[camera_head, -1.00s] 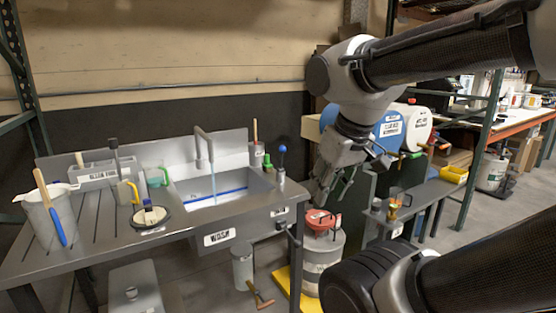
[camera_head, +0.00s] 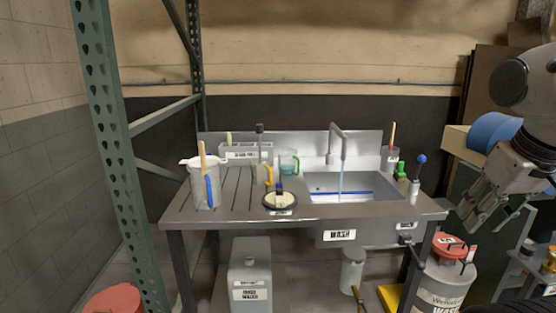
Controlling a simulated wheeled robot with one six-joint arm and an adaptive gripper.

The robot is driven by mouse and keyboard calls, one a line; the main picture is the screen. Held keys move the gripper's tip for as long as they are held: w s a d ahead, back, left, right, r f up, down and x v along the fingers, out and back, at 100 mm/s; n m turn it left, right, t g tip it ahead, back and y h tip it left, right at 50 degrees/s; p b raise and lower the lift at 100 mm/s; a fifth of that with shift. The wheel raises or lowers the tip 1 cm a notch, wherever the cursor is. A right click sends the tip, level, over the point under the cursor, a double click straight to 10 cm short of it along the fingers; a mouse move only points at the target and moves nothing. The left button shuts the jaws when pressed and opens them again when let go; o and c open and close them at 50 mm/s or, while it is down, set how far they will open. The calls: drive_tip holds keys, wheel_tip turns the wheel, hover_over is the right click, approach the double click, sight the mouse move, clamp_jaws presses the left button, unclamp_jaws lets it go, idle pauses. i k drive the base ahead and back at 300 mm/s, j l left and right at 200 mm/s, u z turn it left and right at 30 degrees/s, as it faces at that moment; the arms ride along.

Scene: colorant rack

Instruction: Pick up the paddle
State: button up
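A wooden stick (camera_head: 202,160) stands upright in a white pitcher (camera_head: 194,186) at the left end of the steel wash table; its lower end is hidden in the pitcher. A blue-handled piece (camera_head: 209,192) shows against the pitcher's front. I cannot tell for sure which of these is the paddle. Another wooden handle (camera_head: 392,136) rises from a small container right of the sink. My gripper (camera_head: 474,214) hangs at the right, past the table's right end and far from the pitcher. Nothing shows between its fingers, but their opening is unclear.
The wash table (camera_head: 233,207) has a sink (camera_head: 345,195) with running water, a faucet (camera_head: 337,145), a round dish (camera_head: 281,200) and jugs. A green rack post (camera_head: 117,150) stands left of the table. A red-lidded bucket (camera_head: 440,285) is under my gripper.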

sight(259, 127)
drive_tip(key=i+j, duration=1.2)
drive_tip(key=j+u, duration=0.05)
